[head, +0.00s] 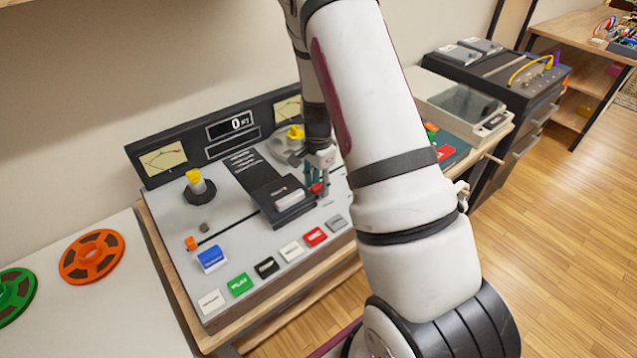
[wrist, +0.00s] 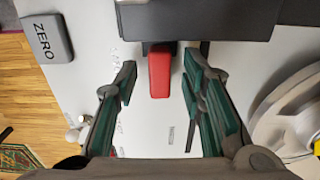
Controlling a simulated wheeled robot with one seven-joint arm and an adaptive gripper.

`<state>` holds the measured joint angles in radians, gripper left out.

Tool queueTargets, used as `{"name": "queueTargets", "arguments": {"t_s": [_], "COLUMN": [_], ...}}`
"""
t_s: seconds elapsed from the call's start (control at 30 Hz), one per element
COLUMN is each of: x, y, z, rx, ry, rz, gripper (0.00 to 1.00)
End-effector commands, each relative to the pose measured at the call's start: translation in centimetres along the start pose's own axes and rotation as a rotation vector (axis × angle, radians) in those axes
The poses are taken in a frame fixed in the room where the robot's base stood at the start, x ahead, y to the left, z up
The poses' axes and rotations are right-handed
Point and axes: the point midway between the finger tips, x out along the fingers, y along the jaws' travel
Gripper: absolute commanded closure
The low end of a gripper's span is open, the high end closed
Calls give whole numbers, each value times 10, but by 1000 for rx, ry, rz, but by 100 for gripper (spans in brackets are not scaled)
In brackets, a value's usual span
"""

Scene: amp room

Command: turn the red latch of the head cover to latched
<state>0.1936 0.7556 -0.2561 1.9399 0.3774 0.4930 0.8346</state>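The red latch (wrist: 160,74) sticks out from the edge of the dark head cover (wrist: 200,20) in the wrist view. My gripper (wrist: 158,88) is open, with one green-padded finger on each side of the latch and a gap on both sides. In the head view my gripper (head: 318,180) points down at the right end of the head cover (head: 291,204). Only a small red part of the latch (head: 316,188) shows there, between the fingers. I cannot tell from these views how high the fingertips are above the deck.
The tape machine's deck (head: 235,240) carries several coloured buttons, such as the red one (head: 315,237), along its front. A grey ZERO button (wrist: 47,38) lies left of the gripper in the wrist view. A round white reel hub (wrist: 290,115) is close on the right.

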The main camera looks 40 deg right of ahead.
Motion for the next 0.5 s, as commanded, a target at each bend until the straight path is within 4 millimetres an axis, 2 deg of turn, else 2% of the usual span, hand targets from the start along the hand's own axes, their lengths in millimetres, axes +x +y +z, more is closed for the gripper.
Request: {"name": "queueTargets", "arguments": {"t_s": [0.27, 0.37, 0.5], "x": [-6, -18, -45], "y": [-1, -1, -2], "z": [0, 0, 0], "rx": [-1, -2, -1], "ry": [1, 2, 2], "rz": [-2, -3, -5], "gripper": [63, 63, 63]}}
